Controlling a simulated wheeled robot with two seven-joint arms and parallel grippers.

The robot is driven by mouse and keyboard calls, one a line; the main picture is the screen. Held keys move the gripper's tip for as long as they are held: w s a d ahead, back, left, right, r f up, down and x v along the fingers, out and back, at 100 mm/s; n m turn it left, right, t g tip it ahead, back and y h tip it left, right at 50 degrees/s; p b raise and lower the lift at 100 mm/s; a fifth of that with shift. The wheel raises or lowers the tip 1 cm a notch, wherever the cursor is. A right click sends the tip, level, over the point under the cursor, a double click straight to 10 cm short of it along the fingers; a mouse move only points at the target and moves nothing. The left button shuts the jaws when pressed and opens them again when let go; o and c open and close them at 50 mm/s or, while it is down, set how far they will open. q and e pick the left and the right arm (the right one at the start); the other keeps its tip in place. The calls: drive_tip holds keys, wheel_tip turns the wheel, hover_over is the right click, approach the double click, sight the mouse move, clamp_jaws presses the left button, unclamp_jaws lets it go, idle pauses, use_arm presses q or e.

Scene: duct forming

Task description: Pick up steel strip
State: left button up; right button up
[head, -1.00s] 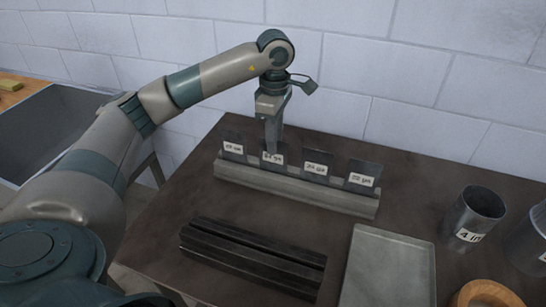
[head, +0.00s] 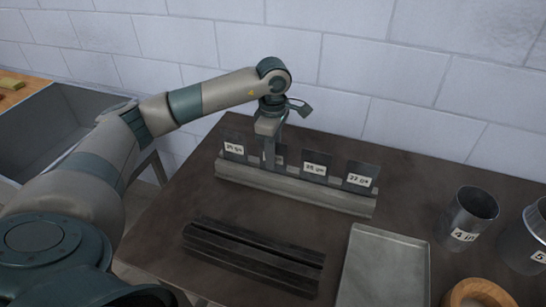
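Several dark steel strips stand upright in a grey slotted rack (head: 300,194) at the back of the table, each with a white gauge label. The leftmost strip (head: 235,142), the third strip (head: 318,159) and the rightmost strip (head: 361,170) show clearly; the small label print is hard to read. The second strip (head: 280,150) is mostly hidden behind my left gripper (head: 269,163). This gripper points down at the second strip, with its fingertips near the top of the rack. Whether the fingers are closed on the strip cannot be seen. My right gripper is out of view.
A dark grooved metal block (head: 252,258) lies in front of the rack. A grey tray (head: 385,270) is to its right. Metal cylinders (head: 470,216) (head: 530,240) and a wooden ring (head: 480,292) are at the right. A white block wall (head: 400,60) stands close behind the table.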

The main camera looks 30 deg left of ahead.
use_arm(q)
drive_tip(key=shift+f+b, duration=0.2)
drive_tip(key=shift+b, duration=0.25)
idle(0.7)
clamp_jaws()
